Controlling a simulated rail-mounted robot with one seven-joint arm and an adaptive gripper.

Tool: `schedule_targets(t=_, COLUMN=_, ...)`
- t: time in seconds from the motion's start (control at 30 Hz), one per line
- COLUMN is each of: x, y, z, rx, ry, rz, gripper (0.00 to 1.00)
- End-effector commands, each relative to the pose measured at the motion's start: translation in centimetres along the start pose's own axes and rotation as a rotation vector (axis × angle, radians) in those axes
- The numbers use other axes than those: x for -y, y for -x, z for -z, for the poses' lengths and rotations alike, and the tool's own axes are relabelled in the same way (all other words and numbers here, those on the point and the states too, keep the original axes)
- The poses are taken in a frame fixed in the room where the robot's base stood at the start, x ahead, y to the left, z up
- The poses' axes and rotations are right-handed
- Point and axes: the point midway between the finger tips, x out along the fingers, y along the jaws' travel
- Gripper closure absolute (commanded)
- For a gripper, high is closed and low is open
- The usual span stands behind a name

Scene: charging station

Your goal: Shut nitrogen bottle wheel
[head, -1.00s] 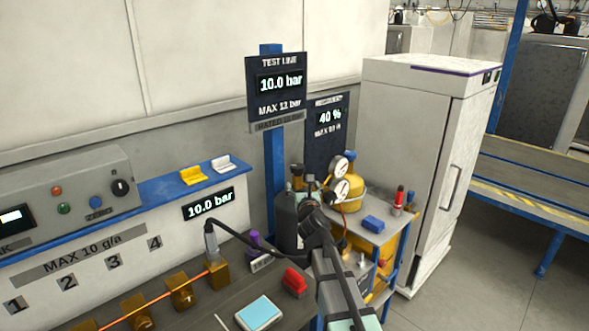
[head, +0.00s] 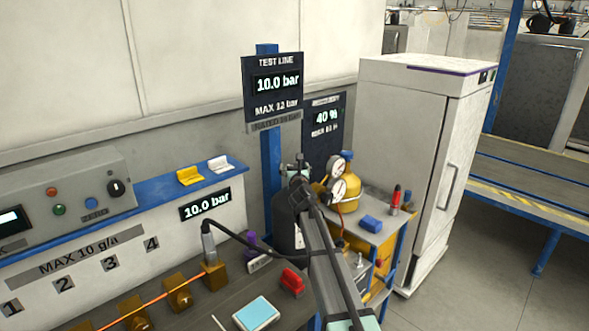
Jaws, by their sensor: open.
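A dark grey bottle (head: 284,221), which looks like the nitrogen bottle, stands upright beside the blue post in the head view. My arm crosses in front of its right side. My gripper (head: 298,172) is at the top of this bottle, seen from behind and small. It is open, with nothing seen held in it. The bottle's wheel is hidden or too small to make out behind the gripper, so I cannot tell whether they touch.
A bench (head: 215,300) with a red block (head: 292,281) and a black cable is in front. A display sign (head: 272,90) rises behind.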

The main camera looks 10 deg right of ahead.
Motion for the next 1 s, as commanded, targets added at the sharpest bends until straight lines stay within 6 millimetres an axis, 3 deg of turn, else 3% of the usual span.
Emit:
schedule_targets(t=0.17, x=0.01, y=0.05, z=0.01, rx=0.000, ry=0.000, rz=0.000, gripper=0.18)
schedule_targets(t=0.3, x=0.01, y=0.05, z=0.01, rx=0.000, ry=0.000, rz=0.000, gripper=0.68)
schedule_targets(t=0.33, x=0.01, y=0.05, z=0.00, rx=0.000, ry=0.000, rz=0.000, gripper=0.76)
schedule_targets(t=1.0, x=-0.01, y=-0.08, z=0.62, rx=0.004, ry=0.000, rz=0.060, gripper=0.76)
